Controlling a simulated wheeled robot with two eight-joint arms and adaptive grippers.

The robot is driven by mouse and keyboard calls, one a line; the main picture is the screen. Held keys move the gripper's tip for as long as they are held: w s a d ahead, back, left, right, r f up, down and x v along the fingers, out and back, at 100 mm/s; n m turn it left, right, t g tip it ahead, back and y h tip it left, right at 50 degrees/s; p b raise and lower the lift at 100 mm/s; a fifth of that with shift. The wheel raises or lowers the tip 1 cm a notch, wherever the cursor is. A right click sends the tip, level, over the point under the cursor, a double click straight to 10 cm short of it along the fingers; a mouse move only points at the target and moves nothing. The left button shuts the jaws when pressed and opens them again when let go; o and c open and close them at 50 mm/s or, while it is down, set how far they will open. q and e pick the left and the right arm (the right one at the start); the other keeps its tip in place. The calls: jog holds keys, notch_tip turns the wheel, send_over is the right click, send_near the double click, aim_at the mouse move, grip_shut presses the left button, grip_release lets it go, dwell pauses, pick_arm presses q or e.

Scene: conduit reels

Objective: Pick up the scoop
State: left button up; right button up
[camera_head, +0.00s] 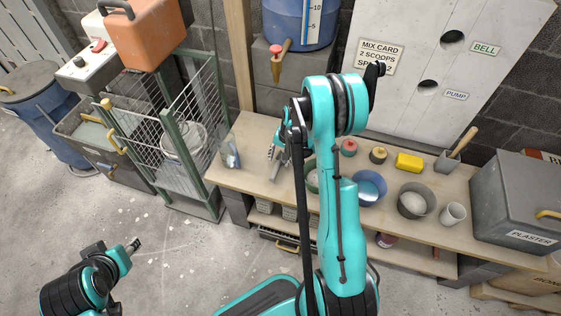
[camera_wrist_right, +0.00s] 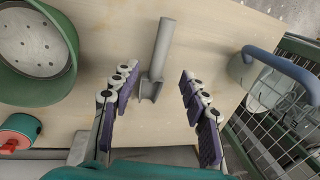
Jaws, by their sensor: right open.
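The scoop (camera_wrist_right: 161,52) is a grey tool with a straight round handle and a small channel-shaped head, lying on the wooden bench. In the wrist view the handle points away and the head is nearest me. My right gripper (camera_wrist_right: 158,82) is open, its fingers on either side of the scoop's head, with visible gaps. Contact or height above it is hard to judge. In the head view, the scoop (camera_head: 276,170) shows small below the right gripper (camera_head: 278,152), partly hidden by it. My left gripper (camera_head: 134,244) is low over the floor at left, away from the bench.
A grey jug with a blue handle (camera_wrist_right: 285,68) stands to the right of the scoop. A green bowl with a perforated insert (camera_wrist_right: 72,75) and a teal-and-red item (camera_wrist_right: 18,131) are to the left. A wire cage (camera_head: 187,140) adjoins the bench (camera_head: 238,178). A blue bowl (camera_head: 369,187) stands farther right.

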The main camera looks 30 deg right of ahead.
aim_at(277, 167)
notch_tip(277, 167, down, 3)
jog(key=shift+w+f+b, duration=0.1)
jog(key=shift+f+b, duration=0.05)
jog(key=shift+b, duration=0.4)
jog(key=f+b, duration=0.2)
jog(key=f, duration=0.1)
jog(key=w+a+f+b, duration=0.1)
jog(key=f, duration=0.1)
jog(key=shift+w+f, duration=0.1)
jog(key=shift+f, duration=0.1)
jog(key=shift+r, duration=0.15)
grip_shut()
